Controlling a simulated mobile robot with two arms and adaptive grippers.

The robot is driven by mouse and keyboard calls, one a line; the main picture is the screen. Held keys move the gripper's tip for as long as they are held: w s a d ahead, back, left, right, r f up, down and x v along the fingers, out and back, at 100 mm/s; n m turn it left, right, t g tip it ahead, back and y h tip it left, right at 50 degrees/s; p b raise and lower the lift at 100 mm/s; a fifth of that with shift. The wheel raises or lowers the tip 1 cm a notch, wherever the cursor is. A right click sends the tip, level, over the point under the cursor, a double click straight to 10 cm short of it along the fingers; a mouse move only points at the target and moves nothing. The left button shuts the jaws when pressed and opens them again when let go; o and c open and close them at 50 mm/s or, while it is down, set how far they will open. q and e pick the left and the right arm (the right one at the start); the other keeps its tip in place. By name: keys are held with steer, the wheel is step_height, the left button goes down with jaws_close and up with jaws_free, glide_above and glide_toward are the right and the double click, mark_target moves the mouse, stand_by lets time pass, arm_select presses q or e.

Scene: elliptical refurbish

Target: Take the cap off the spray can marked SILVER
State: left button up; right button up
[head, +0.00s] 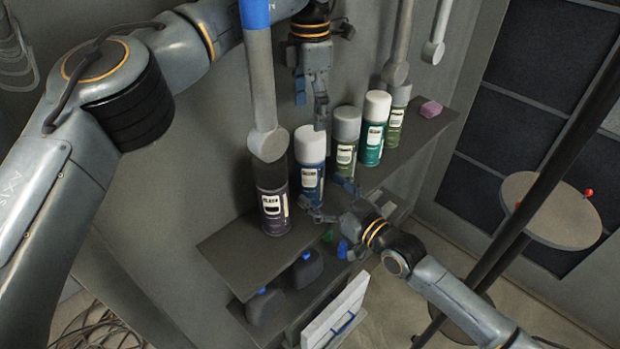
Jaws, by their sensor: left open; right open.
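Several spray cans stand upright in a row on a dark shelf (240,240). The nearest is a dark purple can (271,195). Behind it are a blue can with a white cap (310,145), a green can with a grey cap (346,125), a teal can with a white cap (375,108) and an olive can with a grey cap (397,97). The labels are too small to read, so I cannot tell which says SILVER. My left gripper (311,112) is open, pointing down just above the blue can's cap. My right gripper (330,197) is open beside the lower blue can.
Grey hanging rods (265,95) come down close to the cans. A pink block (430,109) lies at the shelf's far end.

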mark_target(309, 133)
steer(key=x, duration=0.3)
steer(key=shift+w+a, duration=0.15)
steer(key=shift+w, duration=0.1)
steer(key=shift+w+a, duration=0.25)
steer(key=shift+a, duration=0.1)
steer(key=c, duration=1.8)
arm_select(q)
steer(key=shift+o, duration=0.8)
step_height(309, 133, up, 5)
steer(key=s+a+n+t+h, duration=0.1)
steer(key=n, duration=0.3)
steer(key=f, duration=0.7)
steer(key=w+d+f, duration=0.1)
steer(key=f, duration=0.3)
steer(key=shift+f, duration=0.25)
